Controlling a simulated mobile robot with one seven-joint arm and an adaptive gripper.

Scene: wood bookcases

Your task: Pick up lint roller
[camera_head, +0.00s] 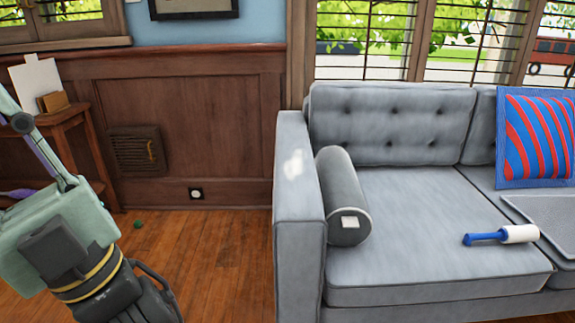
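The lint roller (505,235) lies on its side on the grey sofa's seat cushion, toward the front right. Its blue handle (482,239) points left and its white roll points right. What looks like my gripper (152,300) is at the lower left, dark, below a pale green part with a yellow band. It is far left of the lint roller and apart from it. The bottom edge cuts it off, so its fingertips and anything between them are hidden.
The sofa's left arm (299,190) and a grey bolster (343,195) stand left of the roller. A flat grey item (545,215) lies close on its right, below a striped cushion (535,138). A wooden side table (68,120) is at far left. The floor between is mostly clear.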

